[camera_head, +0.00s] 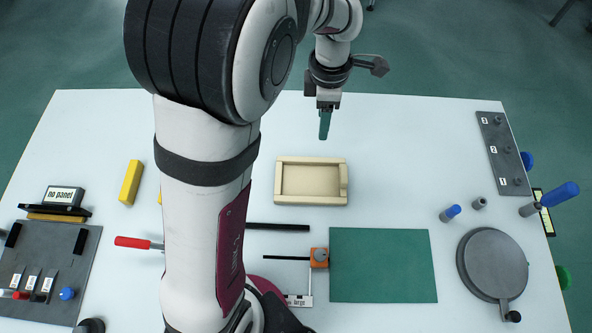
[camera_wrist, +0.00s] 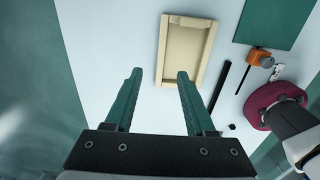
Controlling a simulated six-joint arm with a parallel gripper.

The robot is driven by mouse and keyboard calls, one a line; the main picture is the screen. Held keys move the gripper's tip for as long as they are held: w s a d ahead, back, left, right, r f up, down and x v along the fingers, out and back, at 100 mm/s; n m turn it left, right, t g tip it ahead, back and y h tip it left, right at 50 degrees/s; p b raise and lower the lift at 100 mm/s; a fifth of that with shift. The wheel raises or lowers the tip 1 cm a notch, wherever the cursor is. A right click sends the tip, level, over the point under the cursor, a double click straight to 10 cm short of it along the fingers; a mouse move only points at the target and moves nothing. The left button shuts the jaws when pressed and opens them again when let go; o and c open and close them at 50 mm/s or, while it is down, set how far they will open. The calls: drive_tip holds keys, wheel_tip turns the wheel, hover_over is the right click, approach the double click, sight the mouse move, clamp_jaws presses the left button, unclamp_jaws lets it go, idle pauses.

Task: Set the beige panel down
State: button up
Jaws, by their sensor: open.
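The beige panel (camera_head: 311,181), a shallow rectangular tray-like piece with a raised rim, lies flat on the white table (camera_head: 400,150) near its middle. My gripper (camera_head: 324,136) is beyond the panel, towards the far table edge, and apart from it. In the wrist view the two green fingers of my gripper (camera_wrist: 160,73) are spread with nothing between them. The panel (camera_wrist: 184,52) shows there ahead of the fingertips, a little to the right.
A green mat (camera_head: 382,265) lies nearer, with an orange block (camera_head: 319,258) at its left edge. A grey round disc (camera_head: 493,264) is at the right. A fixture with a "no panel" sign (camera_head: 64,196) stands left, near a yellow block (camera_head: 130,183).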

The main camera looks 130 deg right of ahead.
sight(318, 159)
wheel_tip(318, 159, down, 15)
drive_tip(key=shift+w+a, duration=0.15)
clamp_jaws()
idle(1.4)
